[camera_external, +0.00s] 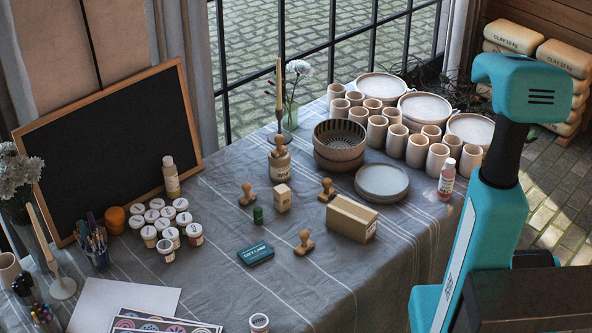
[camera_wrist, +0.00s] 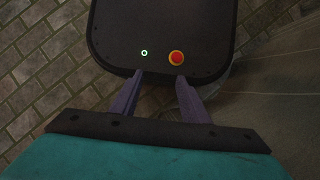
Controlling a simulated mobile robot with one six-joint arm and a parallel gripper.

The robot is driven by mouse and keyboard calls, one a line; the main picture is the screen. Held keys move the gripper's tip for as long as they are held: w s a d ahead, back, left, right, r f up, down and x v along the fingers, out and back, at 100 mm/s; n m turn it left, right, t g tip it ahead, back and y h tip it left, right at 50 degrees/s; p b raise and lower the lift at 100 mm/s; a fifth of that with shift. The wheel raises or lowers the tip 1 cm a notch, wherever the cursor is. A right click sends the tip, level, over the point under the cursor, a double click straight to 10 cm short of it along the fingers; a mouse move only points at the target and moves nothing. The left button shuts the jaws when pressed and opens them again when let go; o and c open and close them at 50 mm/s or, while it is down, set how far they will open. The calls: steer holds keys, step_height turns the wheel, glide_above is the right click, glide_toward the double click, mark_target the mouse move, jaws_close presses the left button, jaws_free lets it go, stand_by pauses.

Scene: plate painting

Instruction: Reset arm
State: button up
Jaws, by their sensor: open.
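My gripper (camera_wrist: 158,78) shows in the wrist view with its two purple-grey fingers apart and nothing between them. It hangs over the dark top of my own base, close to a red button and a small lit green ring. In the external view my teal arm stands folded at the right, beside the table, and the gripper itself is hidden there. The cloth-covered table (camera_external: 330,290) lies to the left of my arm. No object of the table is in contact with my arm.
A blackboard (camera_external: 110,150) leans at the left. Clay bags (camera_external: 565,60) are stacked behind my arm.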

step_height(320, 180, up, 9)
steer(key=p, duration=0.7)
steer(key=shift+f, duration=0.15)
